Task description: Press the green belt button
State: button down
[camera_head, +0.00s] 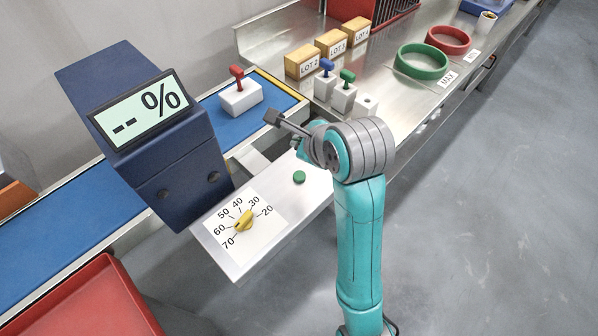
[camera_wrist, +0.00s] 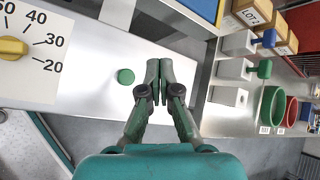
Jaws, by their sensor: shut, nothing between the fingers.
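The green belt button (camera_head: 299,177) is a small round knob on the light metal panel, to the right of the dial. It also shows in the wrist view (camera_wrist: 125,76), just left of my fingertips. My gripper (camera_wrist: 159,68) is shut and empty, with its fingers together over the panel beside the button. In the head view my gripper (camera_head: 270,117) is partly hidden by my own wrist, and it appears raised above and behind the button. I cannot tell its exact height.
A yellow dial (camera_head: 244,220) sits on the same panel. A dark blue display box (camera_head: 140,130) stands to the left. A blue belt (camera_head: 60,240) runs behind, carrying a white block with a red handle (camera_head: 240,95). Labelled wooden blocks (camera_head: 331,45) and rings (camera_head: 421,61) stand at the back right.

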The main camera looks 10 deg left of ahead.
aim_at(300, 177)
jog(key=shift+f, duration=0.15)
jog(key=shift+f, duration=4.3)
jog(key=shift+f, duration=0.35)
